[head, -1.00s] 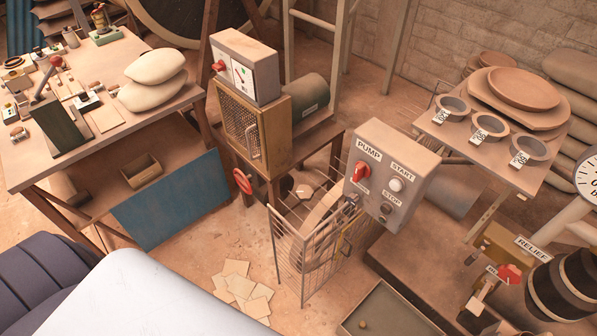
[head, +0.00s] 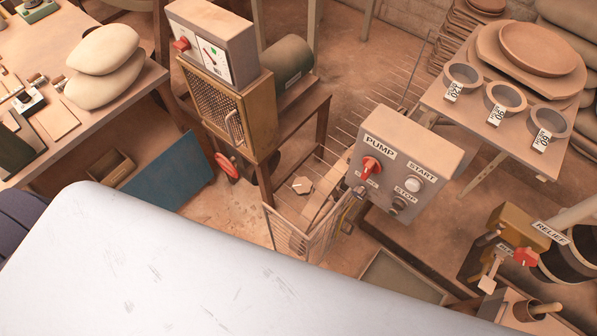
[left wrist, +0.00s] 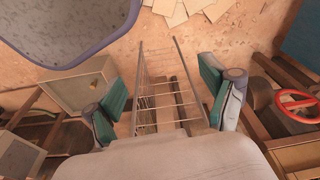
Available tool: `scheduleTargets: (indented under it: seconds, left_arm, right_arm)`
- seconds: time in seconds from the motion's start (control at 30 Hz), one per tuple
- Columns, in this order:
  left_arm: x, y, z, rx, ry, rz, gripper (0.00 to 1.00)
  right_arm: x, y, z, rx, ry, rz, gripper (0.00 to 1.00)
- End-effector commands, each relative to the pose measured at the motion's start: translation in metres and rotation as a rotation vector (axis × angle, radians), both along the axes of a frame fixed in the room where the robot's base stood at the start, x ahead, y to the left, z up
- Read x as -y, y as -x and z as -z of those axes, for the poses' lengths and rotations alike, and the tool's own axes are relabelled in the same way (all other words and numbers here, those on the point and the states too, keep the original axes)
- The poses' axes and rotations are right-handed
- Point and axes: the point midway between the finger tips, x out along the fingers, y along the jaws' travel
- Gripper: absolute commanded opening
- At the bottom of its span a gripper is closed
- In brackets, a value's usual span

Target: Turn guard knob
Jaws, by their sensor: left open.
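The wire guard (head: 290,238) stands below the pump control box (head: 405,165) in the head view, partly hidden by a large pale surface. A small dark knob-like part (head: 360,192) sits at the guard's upper right end, by the box's lower left corner; I cannot tell if it is the guard knob. In the left wrist view my left gripper (left wrist: 160,95) is open, with teal pads apart on both sides of the wire guard (left wrist: 165,75). Nothing is between the pads except the guard seen beyond; contact cannot be told. My right gripper is not in view.
The pump box has a red switch (head: 371,166) and START and STOP buttons. A mesh-fronted cabinet (head: 235,115) stands left, with a red handwheel (head: 228,164) below. The relief valve handle (head: 526,257) is at lower right.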

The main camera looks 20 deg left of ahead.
Motion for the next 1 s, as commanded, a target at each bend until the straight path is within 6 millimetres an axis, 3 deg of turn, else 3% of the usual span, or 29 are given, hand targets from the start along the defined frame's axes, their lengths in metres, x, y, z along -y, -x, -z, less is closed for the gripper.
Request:
scheduleTargets:
  seconds: [0.27,0.67,0.83,1.0]
  left_arm:
    - [0.007,-0.045,-0.075,0.042,0.007,-0.009,0.84]
    - [0.027,-0.093,-0.213,0.101,0.055,-0.006,0.84]
    - [0.057,-0.118,-0.28,0.124,0.127,0.034,0.84]
    - [0.089,-0.137,-0.311,0.101,0.186,0.091,0.84]
  right_arm:
    - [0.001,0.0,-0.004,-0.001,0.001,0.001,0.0]
    - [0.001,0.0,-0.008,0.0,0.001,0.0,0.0]
    - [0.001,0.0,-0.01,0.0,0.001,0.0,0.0]
    - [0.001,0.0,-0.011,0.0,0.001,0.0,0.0]
